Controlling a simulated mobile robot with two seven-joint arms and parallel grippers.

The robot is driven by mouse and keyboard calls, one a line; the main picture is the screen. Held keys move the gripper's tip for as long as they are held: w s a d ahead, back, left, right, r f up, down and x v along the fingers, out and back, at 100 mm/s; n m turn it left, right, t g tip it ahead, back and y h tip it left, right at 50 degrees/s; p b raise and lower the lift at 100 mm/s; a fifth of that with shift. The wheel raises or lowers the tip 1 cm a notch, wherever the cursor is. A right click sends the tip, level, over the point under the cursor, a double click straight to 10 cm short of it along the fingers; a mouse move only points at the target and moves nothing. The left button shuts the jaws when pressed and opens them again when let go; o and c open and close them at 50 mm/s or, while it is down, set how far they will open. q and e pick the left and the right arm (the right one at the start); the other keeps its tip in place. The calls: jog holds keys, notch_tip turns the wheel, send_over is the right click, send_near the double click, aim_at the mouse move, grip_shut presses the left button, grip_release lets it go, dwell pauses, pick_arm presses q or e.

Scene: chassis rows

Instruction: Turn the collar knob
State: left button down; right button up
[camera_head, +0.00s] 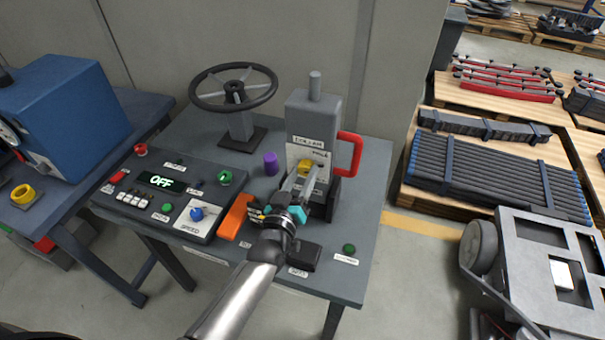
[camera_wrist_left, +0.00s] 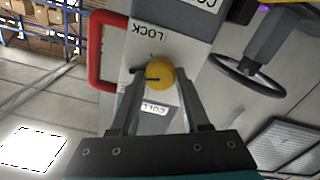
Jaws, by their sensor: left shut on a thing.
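The yellow collar knob (camera_wrist_left: 160,76) sits on the white plate of the grey collar post (camera_head: 313,112). A dark pointer mark on the knob shows in the left wrist view, near the word LOCK. In the head view the knob (camera_head: 306,165) is partly covered by my left gripper (camera_head: 304,178). My left gripper (camera_wrist_left: 158,95) is shut on the knob, one finger on each side of it. My right gripper is not in view.
A red handle (camera_head: 356,153) sticks out right of the post. A black handwheel (camera_head: 233,87) stands behind on the left. A purple cylinder (camera_head: 270,163), an orange block (camera_head: 235,216) and a control panel (camera_head: 168,194) reading OFF lie left of my gripper.

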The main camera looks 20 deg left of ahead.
pick_arm(q)
jog(key=n, duration=0.5)
jog(key=shift+n, duration=0.3)
dwell(0.4)
jog(key=shift+c, duration=1.9)
grip_release()
jog(key=shift+s, duration=0.15)
jog(key=s, duration=1.5)
jog(key=shift+a, duration=0.25)
jog(key=shift+d, duration=0.1)
